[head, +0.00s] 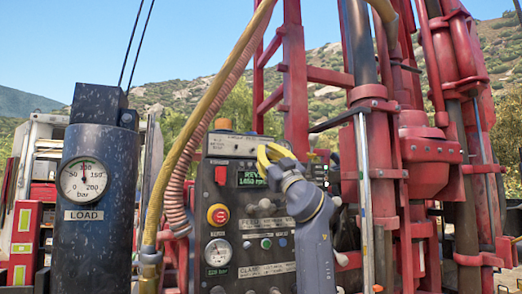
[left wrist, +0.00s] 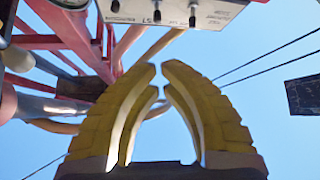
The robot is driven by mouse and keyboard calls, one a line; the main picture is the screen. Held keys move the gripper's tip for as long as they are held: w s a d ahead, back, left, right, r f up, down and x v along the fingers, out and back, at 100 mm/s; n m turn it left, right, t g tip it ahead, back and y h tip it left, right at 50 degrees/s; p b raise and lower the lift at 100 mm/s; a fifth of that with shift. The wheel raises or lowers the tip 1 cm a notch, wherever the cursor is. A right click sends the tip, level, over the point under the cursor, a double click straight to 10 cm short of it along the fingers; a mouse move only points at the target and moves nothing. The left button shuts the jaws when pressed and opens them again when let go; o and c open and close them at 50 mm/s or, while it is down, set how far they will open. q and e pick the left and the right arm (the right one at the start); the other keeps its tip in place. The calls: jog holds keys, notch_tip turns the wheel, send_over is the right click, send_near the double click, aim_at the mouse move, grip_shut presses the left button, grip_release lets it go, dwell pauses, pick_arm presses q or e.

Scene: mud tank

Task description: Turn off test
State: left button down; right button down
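A control panel (head: 202,215) stands in the middle of the head view. It has a light box (head: 232,146) on top, a lit green display (head: 252,177), a red switch (head: 220,174) and a red-and-yellow stop button (head: 218,214). No "test" label is legible. My left gripper (head: 265,152) is in front of the panel's upper right, its yellow fingers near the light box; contact cannot be told. In the left wrist view its fingertips (left wrist: 160,64) nearly meet, with nothing held. A pale box with several small toggles (left wrist: 192,20) shows above them. My right gripper is out of view.
A dark cylinder with a load gauge (head: 83,181) stands at left. A yellow hose (head: 186,135) and a ribbed hose (head: 178,205) run along the panel's left side. Red rig columns and pipes (head: 432,150) crowd the right. My forearm covers part of the panel's lower right.

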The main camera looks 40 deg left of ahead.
pick_arm(q)
jog(key=shift+s+a+r+m+h, duration=0.15)
jog(key=shift+r+h, duration=0.1)
jog(key=shift+r, duration=0.3)
jog(key=shift+w+a+r+m+h, duration=0.15)
jog(key=shift+r+h, duration=0.15)
jog(key=shift+r, duration=0.2)
jog(key=shift+s+a+r+m+h, duration=0.15)
jog(key=shift+r+h, duration=0.1)
jog(key=shift+r, duration=0.3)
notch_tip(320, 180, up, 5)
send_over(253, 150)
jog(key=s, duration=0.1)
jog(key=shift+w+d+f, duration=0.1)
jog(key=shift+d+f, duration=0.05)
jog(key=shift+f, duration=0.75)
jog(key=shift+w+d+f, duration=0.1)
jog(key=shift+d+f, duration=0.05)
jog(key=shift+f, duration=0.7)
jog(key=shift+s+d+f+n+y, duration=0.1)
jog(key=shift+s+f+n+y, duration=0.2)
jog(key=shift+y, duration=0.5)
